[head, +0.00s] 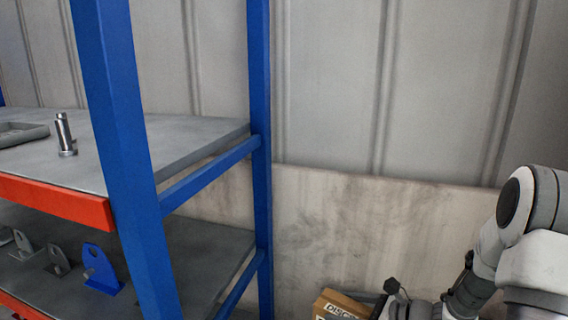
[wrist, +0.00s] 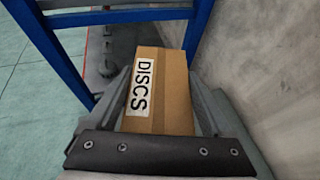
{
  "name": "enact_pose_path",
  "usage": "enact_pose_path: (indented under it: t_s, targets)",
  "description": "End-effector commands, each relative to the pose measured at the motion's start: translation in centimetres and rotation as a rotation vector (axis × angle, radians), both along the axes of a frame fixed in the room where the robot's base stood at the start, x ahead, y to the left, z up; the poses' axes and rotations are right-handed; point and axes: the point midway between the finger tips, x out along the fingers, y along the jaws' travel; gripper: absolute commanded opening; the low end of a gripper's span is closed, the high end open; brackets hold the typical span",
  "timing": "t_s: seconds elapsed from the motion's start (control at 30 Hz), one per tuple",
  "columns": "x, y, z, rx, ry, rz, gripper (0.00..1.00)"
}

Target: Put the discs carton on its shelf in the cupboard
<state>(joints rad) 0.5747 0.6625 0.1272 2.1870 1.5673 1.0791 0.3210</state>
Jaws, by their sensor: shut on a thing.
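The discs carton (wrist: 172,85) is a brown cardboard box with a white label reading DISCS. In the wrist view it sits between the two fingers of my gripper (wrist: 160,100), which is shut on it. The lower part of the carton is hidden behind the dark gripper body. In the head view only the top of the carton (head: 338,304) shows at the bottom edge, with my gripper (head: 372,306) partly cut off beside it. The carton is in front of the wall, right of the blue rack. No closed cupboard shows in either view.
A blue-post rack (head: 120,130) with grey shelves and an orange-red front beam (head: 55,198) stands at left. Brackets, one blue (head: 98,270), stand below. The wall is close on the right.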

Motion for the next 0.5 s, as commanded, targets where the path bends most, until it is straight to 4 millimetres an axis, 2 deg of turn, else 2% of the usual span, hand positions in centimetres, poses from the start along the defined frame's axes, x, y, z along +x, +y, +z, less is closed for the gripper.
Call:
enact_pose_path:
  t_s: [0.03,0.1,0.5]
  targets:
    - [0.0,0.0,1.4,0.001,0.0,0.0,0.0]
    - [0.0,0.0,1.8,0.001,-0.001,0.0,0.0]
    - [0.2,0.5,2.5,0.013,-0.007,-0.046,0.0]
